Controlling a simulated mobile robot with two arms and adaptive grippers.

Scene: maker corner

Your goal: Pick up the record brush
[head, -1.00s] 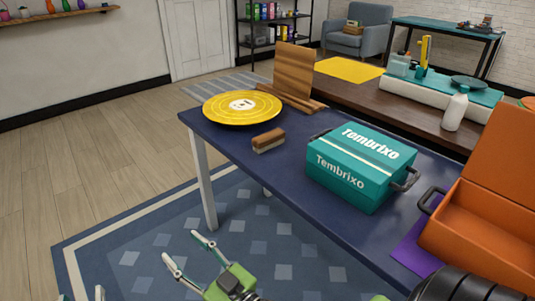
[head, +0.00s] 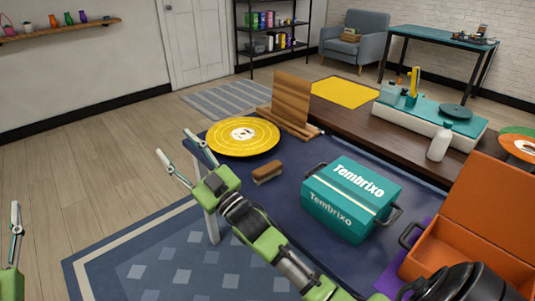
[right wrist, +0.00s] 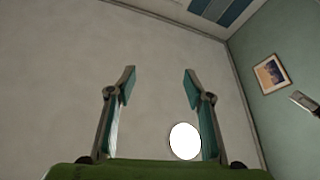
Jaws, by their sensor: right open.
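The record brush (head: 267,171), with a brown wooden back and pale bristles, lies on the dark blue table (head: 285,205) between the yellow record and the teal box in the head view. My right gripper (head: 172,137) is open and empty, raised near the table's left end, left of the brush and apart from it.
A yellow record (head: 242,137) and a wooden stand (head: 290,105) are behind the brush. A teal Tembrixo box (head: 350,200) stands right of it, and an open orange case (head: 455,255) farther right. The table around the brush is clear.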

